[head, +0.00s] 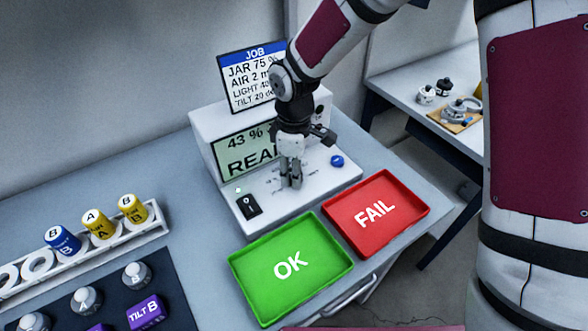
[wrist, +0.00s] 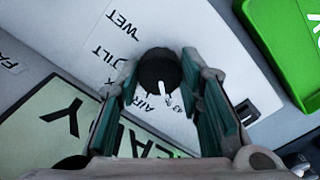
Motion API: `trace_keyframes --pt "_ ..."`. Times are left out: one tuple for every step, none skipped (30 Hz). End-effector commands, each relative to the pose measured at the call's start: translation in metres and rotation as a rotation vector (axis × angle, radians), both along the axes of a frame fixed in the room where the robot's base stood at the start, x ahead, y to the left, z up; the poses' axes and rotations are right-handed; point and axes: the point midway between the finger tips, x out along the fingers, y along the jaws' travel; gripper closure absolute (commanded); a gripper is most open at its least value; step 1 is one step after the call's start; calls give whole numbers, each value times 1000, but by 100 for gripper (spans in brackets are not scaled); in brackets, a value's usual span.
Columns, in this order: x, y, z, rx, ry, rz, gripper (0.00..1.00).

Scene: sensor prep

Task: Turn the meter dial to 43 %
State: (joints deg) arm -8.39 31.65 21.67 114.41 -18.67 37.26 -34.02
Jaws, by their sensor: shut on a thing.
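The meter (head: 202,131) is a white box on the grey bench. Its green display (head: 227,160) reads 43 % above a word that my arm partly covers. The wrist view shows the end of that word on the display (wrist: 40,139). The dial (wrist: 158,70) is a round dark knob with a white pointer, on the meter's sloped white panel. Printed words, including WET, TILT and AIR, lie around it. My gripper (wrist: 160,75) points down with one finger on each side of the dial, shut on it. In the head view my gripper (head: 290,185) hides the dial.
A blue button (head: 337,161) and a black switch (head: 248,206) flank my gripper on the panel. A green OK tray (head: 251,283) and red FAIL tray (head: 399,226) lie in front. A job card (head: 230,88) stands behind. A rack (head: 157,231) holds jars at left.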

Motion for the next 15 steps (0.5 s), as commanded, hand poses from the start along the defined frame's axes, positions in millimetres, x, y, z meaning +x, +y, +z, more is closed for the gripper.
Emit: trace_keyframes --pt "0 0 1 2 -1 25 94" --pt "0 0 0 2 -1 39 94" --pt "0 0 0 2 -1 57 94" --pt "0 1 0 2 -1 69 94" --pt "0 1 0 2 -1 80 94" --pt "0 1 0 2 -1 94 94" --pt "0 1 0 2 -1 102 94" --pt "0 1 0 2 -1 109 94" --pt "0 1 0 2 -1 117 94" --pt "0 1 0 2 -1 122 94" --pt "0 1 0 2 -1 127 94" --pt "0 1 0 2 -1 132 94" --pt "0 1 0 2 -1 134 94" --pt "0 1 0 2 -1 136 94" --pt "0 1 0 2 -1 138 94"
